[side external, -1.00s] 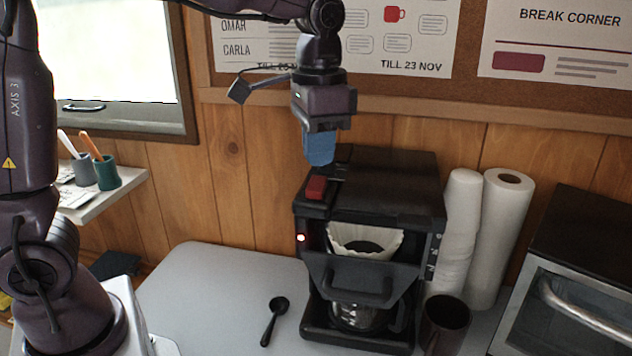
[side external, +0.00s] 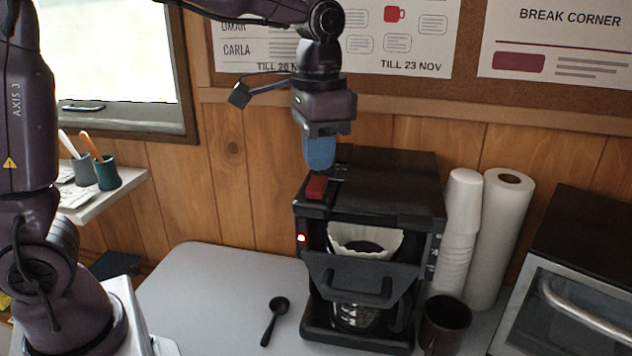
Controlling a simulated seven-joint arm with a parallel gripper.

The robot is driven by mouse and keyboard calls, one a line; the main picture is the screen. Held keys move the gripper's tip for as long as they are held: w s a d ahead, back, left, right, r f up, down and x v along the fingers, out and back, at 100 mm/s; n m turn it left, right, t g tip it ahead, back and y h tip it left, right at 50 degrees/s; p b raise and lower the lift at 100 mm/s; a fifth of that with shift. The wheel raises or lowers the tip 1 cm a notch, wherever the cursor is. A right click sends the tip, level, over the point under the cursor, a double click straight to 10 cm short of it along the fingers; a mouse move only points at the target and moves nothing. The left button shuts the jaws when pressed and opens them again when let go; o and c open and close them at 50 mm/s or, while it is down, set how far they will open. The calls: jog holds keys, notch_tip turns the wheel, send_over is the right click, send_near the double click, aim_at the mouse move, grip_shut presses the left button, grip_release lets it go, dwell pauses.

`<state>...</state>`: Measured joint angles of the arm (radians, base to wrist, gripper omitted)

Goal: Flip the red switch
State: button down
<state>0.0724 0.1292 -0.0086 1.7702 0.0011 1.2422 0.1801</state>
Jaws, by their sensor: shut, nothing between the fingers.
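The red switch (side external: 316,187) sits on the top left edge of the black coffee maker (side external: 405,182). Whether the fingertips touch the switch or the machine's top cannot be told from this angle. The filter basket with a white paper filter (side external: 365,240) and a glass pot (side external: 355,314) are at the machine's front.
A stack of white cups (side external: 461,230) and a paper towel roll (side external: 502,240) stand right of the machine. A dark mug (side external: 445,325) and a toaster oven (side external: 570,290) are at the right. A black scoop (side external: 274,318) lies on the grey table (side external: 215,290), which is clear at left.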

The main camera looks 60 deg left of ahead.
aim_at(319, 178)
jog(key=shift+f, duration=1)
dwell(0.3)
jog(key=shift+r, duration=3.55)
